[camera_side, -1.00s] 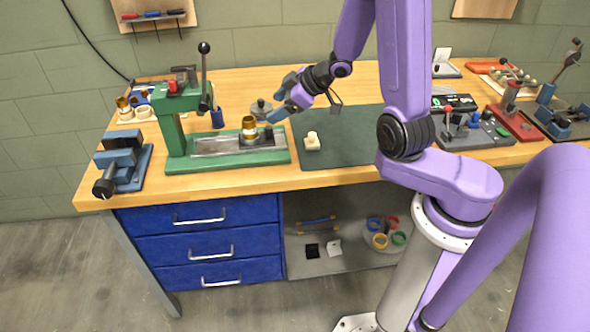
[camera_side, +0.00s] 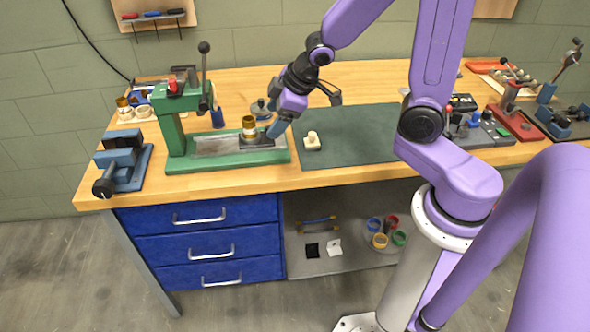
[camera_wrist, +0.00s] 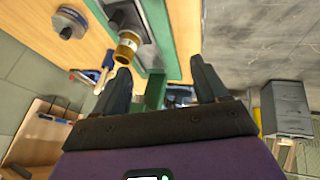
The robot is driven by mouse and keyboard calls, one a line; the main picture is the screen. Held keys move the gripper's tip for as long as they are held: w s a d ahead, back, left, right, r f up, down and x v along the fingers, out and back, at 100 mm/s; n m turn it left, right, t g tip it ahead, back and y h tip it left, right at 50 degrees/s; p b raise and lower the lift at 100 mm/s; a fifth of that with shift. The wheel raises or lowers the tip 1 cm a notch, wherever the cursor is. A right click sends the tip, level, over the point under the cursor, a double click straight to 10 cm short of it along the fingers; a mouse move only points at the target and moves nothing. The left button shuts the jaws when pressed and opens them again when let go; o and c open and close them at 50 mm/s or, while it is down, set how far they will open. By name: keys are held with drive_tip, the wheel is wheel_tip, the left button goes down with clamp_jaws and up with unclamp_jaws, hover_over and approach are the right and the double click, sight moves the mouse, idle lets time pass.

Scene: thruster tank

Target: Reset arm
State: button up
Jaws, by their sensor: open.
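Whether a fingertip touches the press base cannot be told from the side view.
A blue vise (camera_side: 123,160) is at the bench's left front. The press lever (camera_side: 204,75) rises behind.

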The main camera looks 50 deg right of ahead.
drive_tip(key=s+a+r+n+g, duration=0.1)
drive_tip(key=s+n+g, duration=0.1)
drive_tip(key=s, duration=1)
drive_tip(key=s+a+r+n+g, duration=0.2)
drive_tip(key=s+g, duration=0.1)
drive_tip(key=s, duration=1)
drive_tip(key=shift+g, duration=0.4)
